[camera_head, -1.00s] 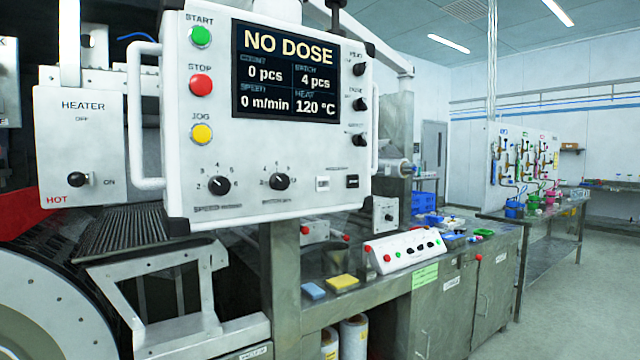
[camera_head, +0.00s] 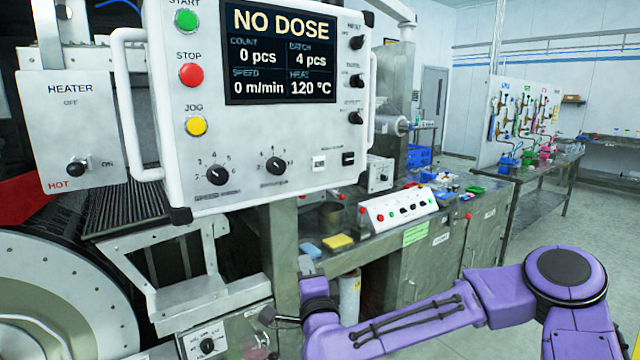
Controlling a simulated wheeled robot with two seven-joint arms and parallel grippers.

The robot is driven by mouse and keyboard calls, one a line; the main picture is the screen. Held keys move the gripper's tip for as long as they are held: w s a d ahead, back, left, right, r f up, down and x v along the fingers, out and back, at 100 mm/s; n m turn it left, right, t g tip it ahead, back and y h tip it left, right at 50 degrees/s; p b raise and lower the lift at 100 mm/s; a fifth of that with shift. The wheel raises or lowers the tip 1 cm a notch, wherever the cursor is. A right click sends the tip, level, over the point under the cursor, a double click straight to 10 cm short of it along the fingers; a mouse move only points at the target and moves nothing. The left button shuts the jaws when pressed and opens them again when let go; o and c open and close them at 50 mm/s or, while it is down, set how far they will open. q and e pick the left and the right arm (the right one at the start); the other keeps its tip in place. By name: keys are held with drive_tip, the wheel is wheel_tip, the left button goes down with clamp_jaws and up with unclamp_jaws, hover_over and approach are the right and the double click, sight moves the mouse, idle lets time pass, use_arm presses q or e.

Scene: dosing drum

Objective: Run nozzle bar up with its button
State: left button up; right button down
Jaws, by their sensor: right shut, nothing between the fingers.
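The white control panel (camera_head: 225,130) fills the upper left middle, and its screen (camera_head: 280,55) reads NO DOSE. My left gripper is not in view.
The panel also carries green, red and yellow buttons, knobs and a white side handle (camera_head: 135,105). A heater box (camera_head: 72,125) hangs at the left. A sloped button box (camera_head: 398,208) and a yellow sponge (camera_head: 338,242) sit on the bench. Floor is open at the right.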

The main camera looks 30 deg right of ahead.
sight(318, 164)
drive_tip(key=s+d+r+m+h+p, duration=0.1)
drive_tip(key=d+r+m+h, duration=0.3)
drive_tip(key=r, duration=0.5)
drive_tip(key=s+d+r+m+h, duration=0.2)
drive_tip(key=d+r+m+h, duration=0.1)
drive_tip(key=r, duration=0.6)
drive_tip(key=shift+s+d+m+h+p, duration=0.25)
drive_tip(key=shift+d+m+h+p, duration=0.25)
drive_tip(key=shift+d, duration=0.65)
drive_tip(key=shift+y, duration=0.3)
drive_tip(key=shift+w+r, duration=0.1)
drive_tip(key=shift+w, duration=0.05)
drive_tip(key=w, duration=0.3)
drive_tip(key=w+p, duration=0.1)
drive_tip(key=w, duration=0.1)
drive_tip(key=w+p, duration=0.1)
drive_tip(key=w, duration=0.2)
drive_tip(key=shift+w+a, duration=0.3)
drive_tip(key=shift+a, duration=0.1)
